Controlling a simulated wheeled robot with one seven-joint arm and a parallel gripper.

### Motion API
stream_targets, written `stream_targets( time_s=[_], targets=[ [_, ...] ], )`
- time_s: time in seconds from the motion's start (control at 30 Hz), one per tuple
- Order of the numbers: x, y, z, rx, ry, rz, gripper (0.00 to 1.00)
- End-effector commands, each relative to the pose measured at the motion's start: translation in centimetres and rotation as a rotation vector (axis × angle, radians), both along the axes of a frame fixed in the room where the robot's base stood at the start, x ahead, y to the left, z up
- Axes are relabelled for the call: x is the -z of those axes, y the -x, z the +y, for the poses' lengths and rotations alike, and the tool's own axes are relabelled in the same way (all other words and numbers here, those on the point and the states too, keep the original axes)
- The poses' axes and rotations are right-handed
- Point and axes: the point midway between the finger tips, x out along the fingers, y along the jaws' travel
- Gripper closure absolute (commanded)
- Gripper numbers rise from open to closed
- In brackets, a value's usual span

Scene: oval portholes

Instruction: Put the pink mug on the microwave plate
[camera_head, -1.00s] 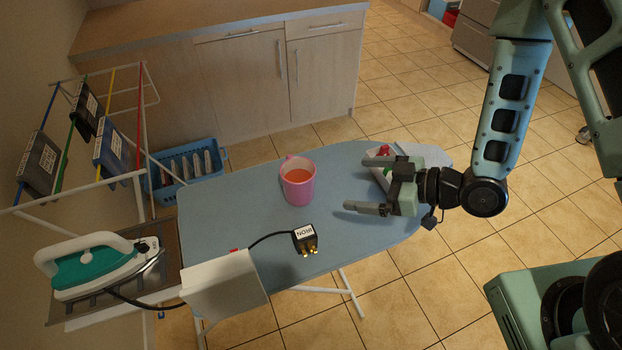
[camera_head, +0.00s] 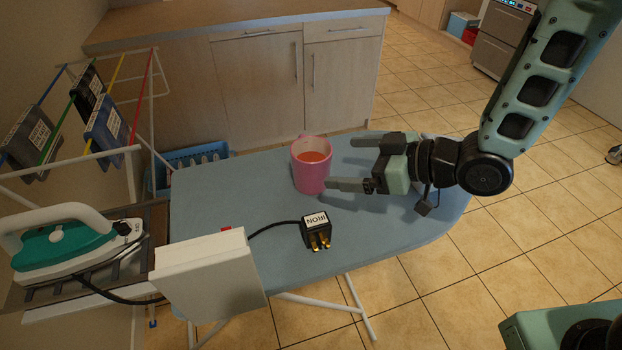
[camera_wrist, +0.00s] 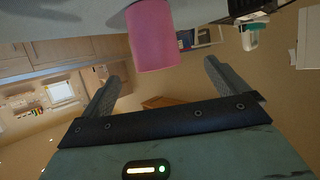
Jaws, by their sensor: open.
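The pink mug (camera_head: 311,175) stands upright on the blue ironing board (camera_head: 230,196) and holds an orange-red liquid. In the wrist view the mug (camera_wrist: 152,38) appears beyond the fingertips, roughly between their lines. My gripper (camera_head: 342,164) is open and empty, just to the right of the mug, with its fingers pointing left toward it. A gap seems to remain between the fingertips and the mug. In the wrist view my open gripper (camera_wrist: 162,75) shows both fingers apart. No microwave plate can be made out.
A black plug labelled IRON (camera_head: 317,231) lies on the board in front of the mug. A teal and white iron (camera_head: 70,243) rests at the left by a white box (camera_head: 210,274). A drying rack (camera_head: 140,110), blue basket (camera_head: 190,157) and wooden cabinets (camera_head: 260,85) stand behind.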

Motion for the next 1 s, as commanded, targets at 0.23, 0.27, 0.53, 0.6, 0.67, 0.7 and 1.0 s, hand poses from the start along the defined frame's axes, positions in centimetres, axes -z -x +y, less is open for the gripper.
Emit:
stream_targets(
  time_s=[0.23,0.27,0.53,0.6,0.67,0.7,1.0],
  targets=[
    [1.2,-0.6,1.2,-0.003,-0.001,-0.005,0.02],
    [1.2,-0.7,1.3,-0.002,-0.001,-0.004,0.02],
    [1.5,-1.8,3.3,-0.001,-0.001,0.001,0.02],
    [1.6,-2.0,3.6,0.001,0.0,0.0,0.02],
    [1.7,-2.2,3.8,0.0,0.0,0.001,0.02],
    [1.8,-2.4,4.1,-0.001,0.0,0.0,0.02],
    [3.3,-4.7,7.1,0.0,0.0,0.001,0.02]
  ],
)
